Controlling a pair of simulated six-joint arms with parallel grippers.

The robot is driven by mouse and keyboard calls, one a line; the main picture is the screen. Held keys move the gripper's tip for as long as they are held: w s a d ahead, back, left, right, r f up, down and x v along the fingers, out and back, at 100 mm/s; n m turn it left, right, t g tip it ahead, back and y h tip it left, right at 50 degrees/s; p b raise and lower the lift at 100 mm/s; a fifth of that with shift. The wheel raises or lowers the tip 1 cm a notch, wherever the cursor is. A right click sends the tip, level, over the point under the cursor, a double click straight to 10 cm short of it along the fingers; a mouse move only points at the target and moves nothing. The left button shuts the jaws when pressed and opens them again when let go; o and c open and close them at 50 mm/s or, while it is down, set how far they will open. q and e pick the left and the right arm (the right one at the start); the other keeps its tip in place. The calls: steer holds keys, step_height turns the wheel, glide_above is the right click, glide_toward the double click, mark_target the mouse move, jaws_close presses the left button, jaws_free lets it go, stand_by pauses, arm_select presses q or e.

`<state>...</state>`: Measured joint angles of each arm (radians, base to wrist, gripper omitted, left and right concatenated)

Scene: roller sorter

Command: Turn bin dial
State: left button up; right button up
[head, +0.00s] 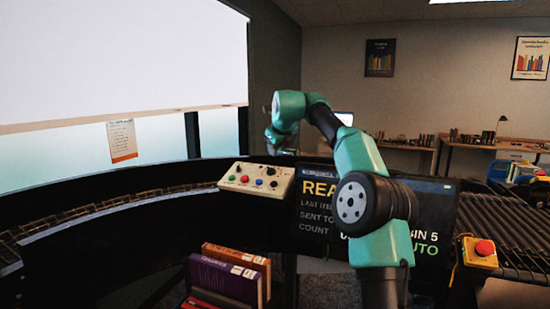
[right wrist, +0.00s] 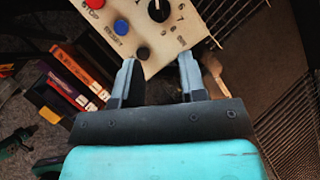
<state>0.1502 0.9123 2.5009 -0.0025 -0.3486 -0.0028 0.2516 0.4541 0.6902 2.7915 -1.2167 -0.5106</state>
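The bin dial is a black round knob with a white pointer mark (right wrist: 158,10) on a beige control panel (head: 240,188). In the head view the dial (head: 271,171) is at the panel's upper right. In the right wrist view numbers ring it, and it is partly cut by the top edge. My right gripper (right wrist: 158,64) is open and empty, its fingers apart below the dial in that view, over the panel's lower edge. In the head view my right gripper's end (head: 281,150) is small and mostly hidden behind the wrist, just above the panel. My left gripper is in neither view.
The panel also has a red stop button (right wrist: 95,3), a blue reset button (right wrist: 121,27) and a black button (right wrist: 142,54). Books (head: 225,278) stand below the panel. A display screen (head: 318,205) is behind my right arm. A red emergency button (head: 485,247) sits right.

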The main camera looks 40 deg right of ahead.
steer(key=v, duration=0.5)
